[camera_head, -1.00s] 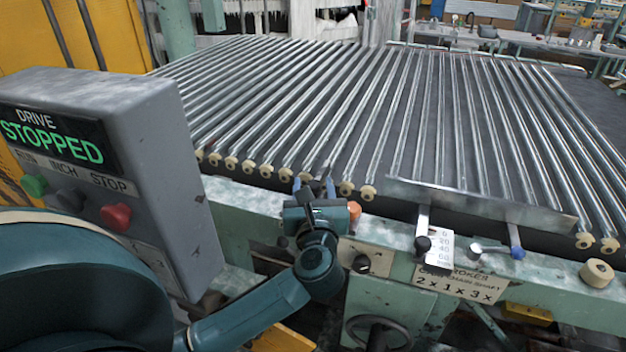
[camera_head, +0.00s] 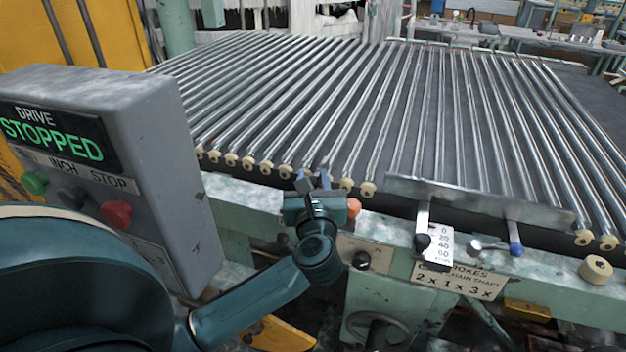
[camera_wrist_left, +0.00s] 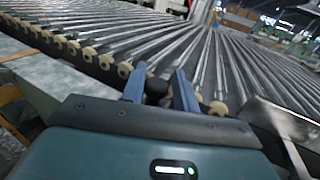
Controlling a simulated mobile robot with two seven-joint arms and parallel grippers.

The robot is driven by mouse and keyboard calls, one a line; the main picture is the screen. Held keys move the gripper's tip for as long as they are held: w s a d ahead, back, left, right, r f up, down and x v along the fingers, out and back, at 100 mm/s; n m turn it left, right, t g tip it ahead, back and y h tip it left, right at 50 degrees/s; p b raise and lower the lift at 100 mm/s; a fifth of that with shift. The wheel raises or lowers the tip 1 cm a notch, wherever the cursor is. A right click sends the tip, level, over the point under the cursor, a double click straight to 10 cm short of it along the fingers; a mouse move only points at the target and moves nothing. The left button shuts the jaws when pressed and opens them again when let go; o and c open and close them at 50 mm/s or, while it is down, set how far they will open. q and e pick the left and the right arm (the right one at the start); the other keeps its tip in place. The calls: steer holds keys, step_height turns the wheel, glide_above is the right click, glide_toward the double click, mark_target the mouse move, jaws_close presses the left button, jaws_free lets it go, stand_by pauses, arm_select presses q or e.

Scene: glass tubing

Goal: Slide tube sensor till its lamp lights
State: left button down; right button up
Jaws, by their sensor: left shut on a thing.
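My left gripper (camera_head: 314,184) is at the near ends of the glass tubes (camera_head: 290,130), on the front rail of the conveyor. In the left wrist view its two blue fingers (camera_wrist_left: 158,92) are closed around a small dark piece (camera_wrist_left: 156,87), which seems to be the tube sensor. The fingers hide most of it. In the head view a small dark block (camera_head: 303,184) shows at the fingertips. I cannot make out a lit lamp on it. An orange-red round part (camera_head: 353,208) sits just right of the gripper; I cannot tell whether it is a lamp or a knob.
A grey control box (camera_head: 170,170) reading "DRIVE STOPPED" stands at left. A metal guide plate (camera_head: 480,203) with two clamp levers crosses the tubes at right, above a white scale (camera_head: 438,245). A tape roll (camera_head: 596,269) lies on the rail at far right.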

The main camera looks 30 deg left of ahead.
arm_select(q)
steer(key=shift+a, duration=0.3)
steer(key=c, duration=1.2)
jaws_free()
steer(key=shift+s, duration=0.1)
steer(key=shift+d, duration=0.1)
